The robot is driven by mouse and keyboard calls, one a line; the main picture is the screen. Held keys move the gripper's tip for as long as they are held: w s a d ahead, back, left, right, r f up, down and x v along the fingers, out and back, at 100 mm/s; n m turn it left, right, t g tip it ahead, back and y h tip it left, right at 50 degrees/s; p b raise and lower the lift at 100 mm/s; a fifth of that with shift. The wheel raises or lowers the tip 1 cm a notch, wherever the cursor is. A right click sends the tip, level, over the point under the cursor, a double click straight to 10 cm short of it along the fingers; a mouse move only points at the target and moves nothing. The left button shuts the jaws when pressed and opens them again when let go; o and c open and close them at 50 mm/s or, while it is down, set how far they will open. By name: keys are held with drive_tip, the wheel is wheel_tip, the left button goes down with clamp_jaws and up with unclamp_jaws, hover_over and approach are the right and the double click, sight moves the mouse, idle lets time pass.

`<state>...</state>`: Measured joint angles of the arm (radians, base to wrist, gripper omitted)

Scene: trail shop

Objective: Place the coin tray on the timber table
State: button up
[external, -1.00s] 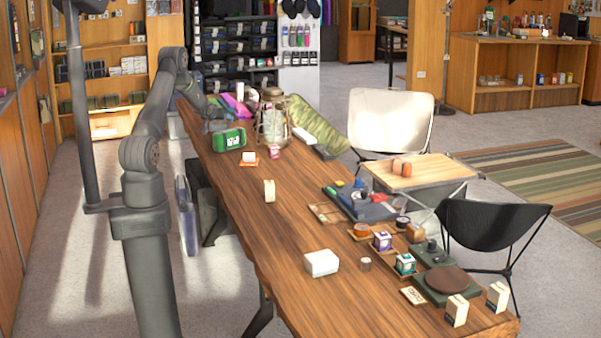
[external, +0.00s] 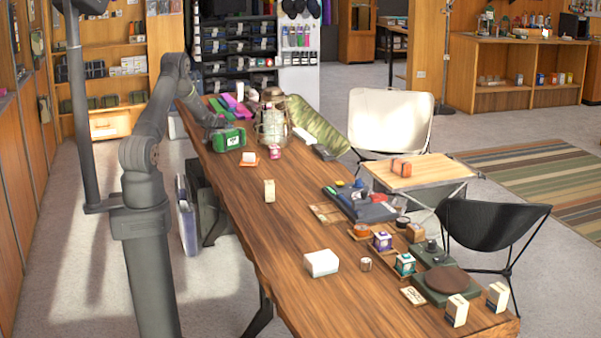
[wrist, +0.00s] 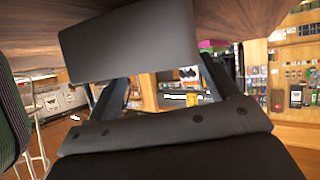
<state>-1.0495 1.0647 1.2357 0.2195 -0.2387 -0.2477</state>
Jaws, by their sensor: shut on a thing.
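The timber table (external: 230,210) is the long brown table running from the back to the front right in the external view. Its wood also fills the top of the wrist view (wrist: 225,18). My gripper (external: 212,121) is low over the table's far left edge, behind a green box. In the wrist view, my gripper (wrist: 155,80) is shut on a flat dark grey slab, which seems to be the coin tray (wrist: 125,42). The slab is close to the wood; I cannot tell whether they touch. The tray cannot be made out in the external view.
The green box (external: 229,139) stands close in front of my gripper, with a glass lantern (external: 271,125) to its right. A white box (external: 321,263) and several small goods stand nearer the front. The table's middle left has free room.

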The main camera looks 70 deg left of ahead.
drive_tip(key=shift+f, duration=0.45)
drive_tip(key=o, duration=1.9)
drive_tip(key=shift+f, duration=0.1)
drive_tip(key=shift+d, duration=0.1)
drive_tip(key=v, duration=1.7)
drive_tip(key=shift+r, duration=0.25)
drive_tip(key=x, duration=1.7)
drive_tip(key=shift+f, duration=0.2)
